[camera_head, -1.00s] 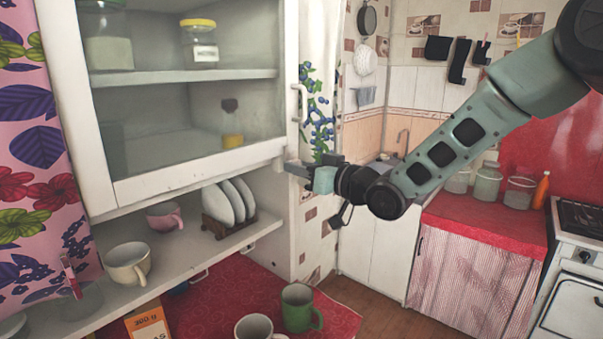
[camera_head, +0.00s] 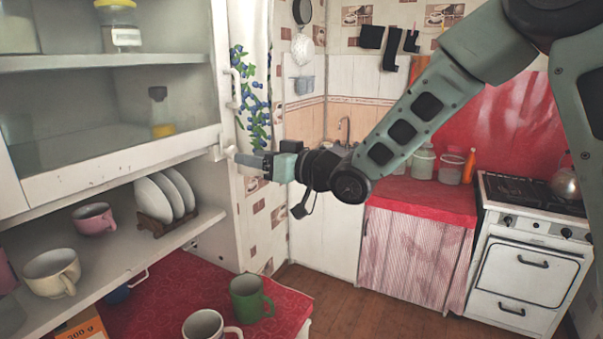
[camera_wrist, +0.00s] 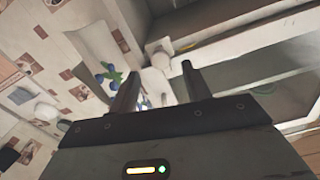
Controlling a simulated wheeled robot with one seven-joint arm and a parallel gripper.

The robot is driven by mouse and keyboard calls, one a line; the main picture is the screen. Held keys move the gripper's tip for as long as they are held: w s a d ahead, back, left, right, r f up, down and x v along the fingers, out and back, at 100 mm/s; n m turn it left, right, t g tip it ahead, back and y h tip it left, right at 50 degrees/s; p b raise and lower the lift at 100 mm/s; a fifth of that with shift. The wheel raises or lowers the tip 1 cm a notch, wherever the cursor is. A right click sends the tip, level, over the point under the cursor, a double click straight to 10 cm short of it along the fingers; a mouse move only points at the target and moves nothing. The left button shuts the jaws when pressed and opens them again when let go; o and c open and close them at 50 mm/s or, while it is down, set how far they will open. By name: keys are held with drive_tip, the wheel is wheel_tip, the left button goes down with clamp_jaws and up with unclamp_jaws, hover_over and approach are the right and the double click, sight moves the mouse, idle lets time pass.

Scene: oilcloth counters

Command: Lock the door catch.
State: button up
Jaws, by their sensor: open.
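The white cabinet door (camera_head: 110,165) with a glass pane looks closed at the upper left in the head view. A small white catch (camera_head: 229,152) shows at its lower right corner; a white rounded piece (camera_wrist: 160,50), likely the catch, shows in the wrist view. My gripper (camera_head: 240,158) points left at this corner, its tips very close to the catch. In the wrist view my gripper (camera_wrist: 158,80) has its two fingers apart, with the white piece just beyond and between the tips. I cannot tell whether they touch it.
A white door handle (camera_head: 235,87) is just above the gripper. A shelf below holds plates (camera_head: 160,195) in a rack and cups (camera_head: 52,272). A green mug (camera_head: 248,298) stands on the red counter (camera_head: 180,285). The stove (camera_head: 525,265) is at the right.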

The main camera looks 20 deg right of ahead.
drive_tip(key=b+v, duration=0.2)
drive_tip(key=v, duration=1)
drive_tip(key=shift+s+d+b, duration=0.25)
drive_tip(key=shift+b, duration=0.05)
drive_tip(key=s+a+f+m+g+h+b, duration=0.1)
drive_tip(key=s+a+f+g+h, duration=0.2)
drive_tip(key=f, duration=0.4)
drive_tip(key=s+a+f+g+h, duration=0.1)
drive_tip(key=s+f+g+h, duration=0.1)
drive_tip(key=s+f+h, duration=0.45)
drive_tip(key=s+f+g+h, duration=0.1)
drive_tip(key=s+g, duration=0.3)
drive_tip(key=s, duration=0.5)
drive_tip(key=s+f+n+g+h, duration=0.1)
drive_tip(key=s+f+g, duration=0.2)
drive_tip(key=s, duration=0.6)
drive_tip(key=shift+s+f+n+g+h, duration=0.3)
drive_tip(key=shift+f+g+h, duration=0.1)
drive_tip(key=shift+f, duration=0.15)
